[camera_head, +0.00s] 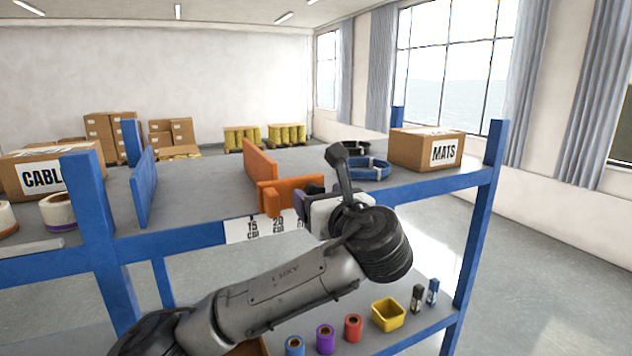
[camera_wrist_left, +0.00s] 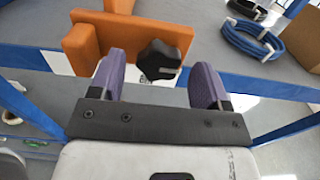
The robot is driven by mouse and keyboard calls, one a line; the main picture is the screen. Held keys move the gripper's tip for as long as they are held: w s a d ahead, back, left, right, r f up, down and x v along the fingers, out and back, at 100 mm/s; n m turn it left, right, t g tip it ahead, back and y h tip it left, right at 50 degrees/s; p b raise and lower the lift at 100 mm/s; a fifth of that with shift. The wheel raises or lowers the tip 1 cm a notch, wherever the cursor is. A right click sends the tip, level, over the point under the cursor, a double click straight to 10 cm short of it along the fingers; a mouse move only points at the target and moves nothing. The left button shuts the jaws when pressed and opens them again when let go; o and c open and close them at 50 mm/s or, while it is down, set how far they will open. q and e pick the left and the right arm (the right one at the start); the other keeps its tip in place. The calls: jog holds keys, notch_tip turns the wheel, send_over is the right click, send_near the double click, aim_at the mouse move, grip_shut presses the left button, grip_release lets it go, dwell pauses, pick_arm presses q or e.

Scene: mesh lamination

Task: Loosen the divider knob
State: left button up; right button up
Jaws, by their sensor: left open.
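The orange divider (camera_head: 260,163) stands on the upper shelf, with an orange clamp block (camera_head: 290,188) at the front rail. It also fills the upper left of the left wrist view (camera_wrist_left: 128,32). The black lobed divider knob (camera_wrist_left: 160,60) sits on the front of the block in the left wrist view. My left gripper (camera_head: 307,195) is open at the front rail, its purple fingers one on each side of the knob, with a visible gap on both sides. In the head view the gripper hides the knob. My right gripper is not in view.
A blue divider (camera_head: 144,187) stands left on the shelf. Blue cable coils (camera_head: 365,168) and a MATS box (camera_head: 427,150) lie to the right. A scale label (camera_head: 262,228) is on the rail. Below are tape rolls (camera_head: 325,338) and a yellow bin (camera_head: 388,314).

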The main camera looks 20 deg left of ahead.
pick_arm(q)
jog(key=shift+p+x, duration=0.3)
jog(key=shift+x, duration=0.75)
jog(key=shift+c, duration=0.5)
jog(key=c, duration=0.8)
jog(key=shift+s+a+f+n+b, duration=0.1)
jog(key=shift+n+b, duration=2.15)
jog(key=shift+n, duration=0.7)
jog(key=shift+s+f+n+b, duration=0.1)
jog(key=shift+n+b, duration=2.15)
jog(key=shift+n, duration=0.75)
jog(key=shift+s+a+f+n+b, duration=0.1)
jog(key=shift+n+b, duration=2.15)
jog(key=shift+n, duration=0.7)
